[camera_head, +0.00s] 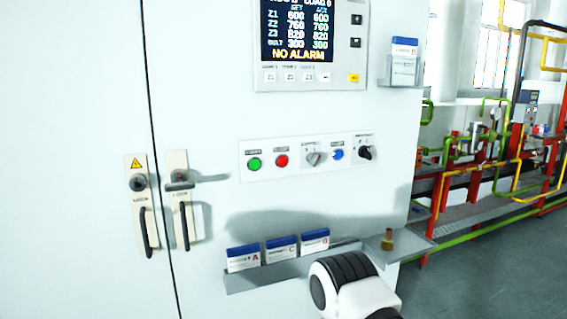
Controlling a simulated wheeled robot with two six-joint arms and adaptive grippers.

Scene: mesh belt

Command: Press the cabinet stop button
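The white cabinet (80,90) fills the left and middle of the head view. On its front is a pale control strip (308,172) with a green button (254,164), a red button (282,161), a grey selector knob (314,159), a blue button (338,155) and a black selector knob (365,152). The labels above them are too small to read; the red button looks like the stop button. A white and black link of my arm shows at the bottom, below the strip and apart from it. Neither gripper's fingers are in view.
A display (297,32) reading "NO ALARM" is above the strip. A shelf (265,276) with several blue-white card boxes and a side ledge (408,246) with a small brass piece jut out below. Door handles (146,228) are left. Pipework stands right.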

